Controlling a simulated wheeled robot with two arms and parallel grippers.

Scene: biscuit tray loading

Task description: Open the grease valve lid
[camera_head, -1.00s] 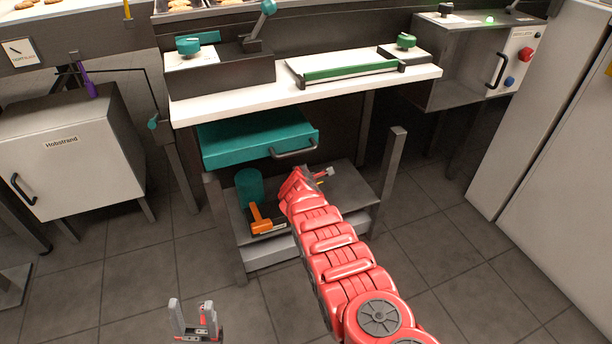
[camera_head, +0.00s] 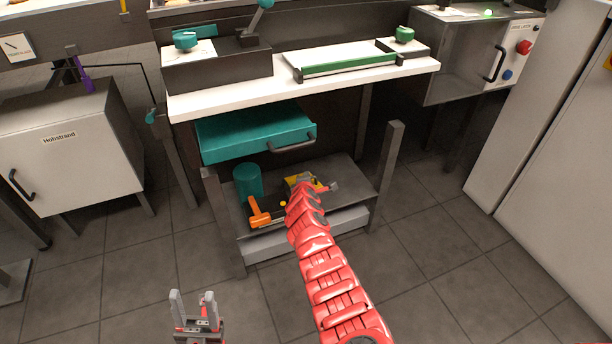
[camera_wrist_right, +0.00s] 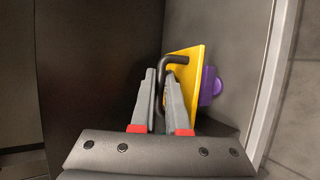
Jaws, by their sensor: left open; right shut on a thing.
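A yellow plate (camera_wrist_right: 185,82) with a black bent handle (camera_wrist_right: 176,59) and a purple knob (camera_wrist_right: 210,86) shows in the right wrist view; I take it for the grease valve lid. My right gripper (camera_wrist_right: 160,84) is shut on the black handle, with the bar between its fingers. In the head view a bit of yellow (camera_head: 313,183) shows at the end of my red right arm, over the lower shelf; the arm hides most of that spot. My left gripper (camera_head: 193,308) is open and empty above the floor at lower left.
The lower shelf (camera_head: 352,180) also holds a teal cylinder (camera_head: 248,181) and an orange tool (camera_head: 260,212). A teal drawer (camera_head: 255,133) stands above it, beneath the white worktop (camera_head: 215,97). A dark wall (camera_wrist_right: 95,75) is close left of my right gripper. The tiled floor in front is clear.

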